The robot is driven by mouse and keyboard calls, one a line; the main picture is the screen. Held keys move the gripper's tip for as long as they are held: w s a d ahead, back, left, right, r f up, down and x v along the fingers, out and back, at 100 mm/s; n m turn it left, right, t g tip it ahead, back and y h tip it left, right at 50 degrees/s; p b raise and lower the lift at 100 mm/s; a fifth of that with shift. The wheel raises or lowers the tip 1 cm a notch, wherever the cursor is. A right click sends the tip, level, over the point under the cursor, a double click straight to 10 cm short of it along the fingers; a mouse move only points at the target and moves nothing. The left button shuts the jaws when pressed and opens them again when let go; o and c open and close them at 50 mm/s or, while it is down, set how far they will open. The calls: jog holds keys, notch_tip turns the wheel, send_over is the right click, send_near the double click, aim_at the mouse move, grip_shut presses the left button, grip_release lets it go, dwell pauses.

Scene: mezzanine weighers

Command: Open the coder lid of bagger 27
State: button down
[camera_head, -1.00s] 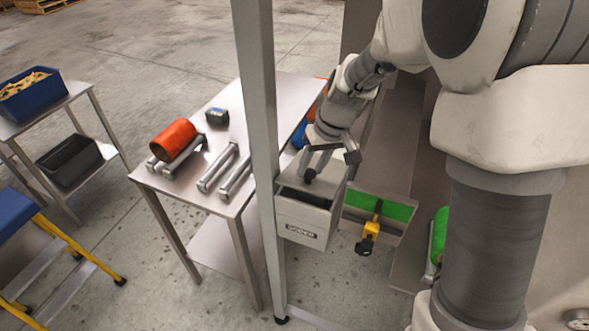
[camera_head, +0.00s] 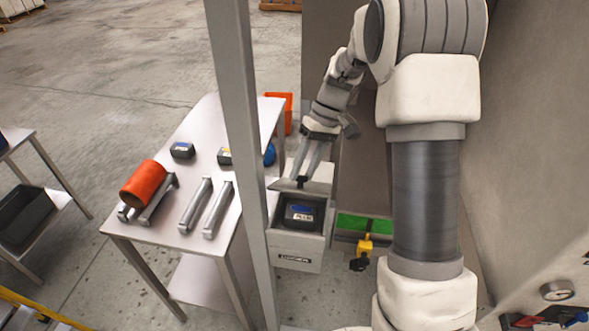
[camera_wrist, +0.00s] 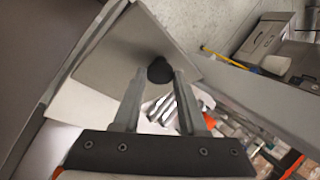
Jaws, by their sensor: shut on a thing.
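The coder (camera_head: 297,262) is a light grey box with a dark label on its front, beside the upright post in the head view. Its lid (camera_head: 318,187) is tilted up at the back, so the box stands open. Inside lies a dark cassette (camera_head: 299,213) with a blue and white top. My gripper (camera_head: 302,178) is behind the box, with its fingers on the lid's black knob. In the wrist view the knob (camera_wrist: 159,70) sits between my fingertips, against the grey lid plate (camera_wrist: 125,42).
A grey post (camera_head: 238,130) stands just left of the coder. The steel table (camera_head: 165,222) beyond it carries an orange roll (camera_head: 144,184), metal bars (camera_head: 196,205) and small dark cassettes (camera_head: 182,150). A yellow-black knob (camera_head: 364,245) sits right of the coder.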

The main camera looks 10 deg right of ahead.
jog(key=shift+w+d+r+g+y+p, duration=0.2)
jog(key=shift+w+r+g+p, duration=0.2)
jog(key=shift+w, duration=0.2)
jog(key=shift+w+d+r+g+y+p, duration=0.15)
jog(key=shift+w+r+g+y+p, duration=0.1)
jog(key=shift+w+g, duration=0.25)
jog(key=shift+w+d+r+m+g+y, duration=0.25)
jog(key=shift+w+g, duration=0.3)
jog(key=shift+w, duration=0.3)
jog(key=shift+w+d+r+g+y, duration=0.2)
jog(key=shift+w+d+g, duration=0.3)
jog(key=shift+w, duration=0.4)
jog(key=shift+w+d+r+m+g+y, duration=0.15)
jog(key=shift+w+d+g+y, duration=0.05)
jog(key=shift+w+g, duration=0.55)
jog(key=shift+w, duration=0.2)
jog(key=shift+c, duration=2.3)
grip_release()
jog(key=shift+s, duration=0.15)
